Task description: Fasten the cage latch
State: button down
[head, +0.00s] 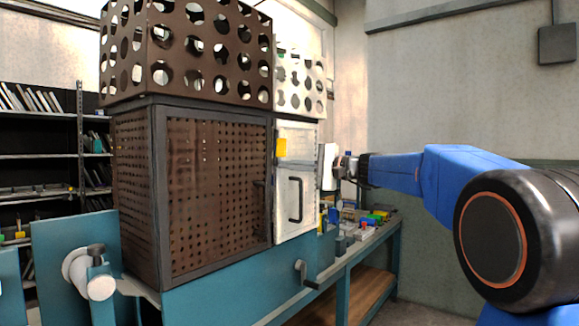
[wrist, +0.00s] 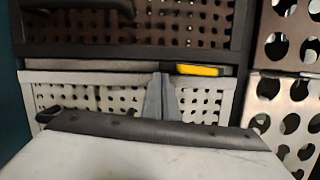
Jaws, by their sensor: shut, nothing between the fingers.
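The cage has a dark brown perforated door (head: 215,190) and a narrow pale door panel (head: 296,195) with a dark handle; both look closed. The yellow latch piece (head: 281,147) sits near the top of the pale panel by the dark frame. In the wrist view the yellow latch (wrist: 198,70) lies along the seam between the dark frame and the pale perforated panel (wrist: 100,95). My gripper (wrist: 161,98) is shut and empty, its grey fingers pointing at that seam just left of the latch. In the head view its fingertips are hidden; only its pale body shows beside the cage.
A perforated box (head: 190,55) sits on top of the cage. A teal bench (head: 215,285) carries it, with a crank handle (head: 305,275) in front. Small coloured parts (head: 375,217) lie on the bench at right. Shelves (head: 40,150) stand behind at left.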

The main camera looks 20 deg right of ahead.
jog(key=shift+s+a+f+m+t, duration=0.15)
jog(key=shift+s+a+m+t, duration=0.1)
jog(key=shift+m, duration=0.35)
jog(key=shift+s+a+f+m+t, duration=0.15)
jog(key=shift+a+m, duration=0.1)
jog(key=shift+m, duration=0.35)
jog(key=m, duration=0.2)
jog(key=s+a+m+t, duration=0.1)
jog(key=m, duration=0.1)
jog(key=a+m, duration=0.1)
jog(key=m, duration=0.2)
jog(key=shift+s+a+r+t, duration=0.15)
jog(key=shift+s+a+t, duration=0.1)
jog(key=shift+s+t, duration=0.15)
jog(key=m, duration=0.2)
jog(key=a+m, duration=0.1)
jog(key=shift+s+r+t, duration=0.25)
jog(key=shift+s+t, duration=0.15)
jog(key=m, duration=0.3)
jog(key=a+r+m+t+h, duration=0.1)
jog(key=shift+s+r+m, duration=0.1)
jog(key=shift+s+m, duration=0.2)
jog(key=shift+s, duration=0.05)
jog(key=shift+s+a+r+m+t, duration=0.15)
jog(key=shift+r+m+t, duration=0.15)
jog(key=shift+m, duration=0.4)
jog(key=shift+a+r, duration=0.1)
jog(key=shift+r, duration=0.15)
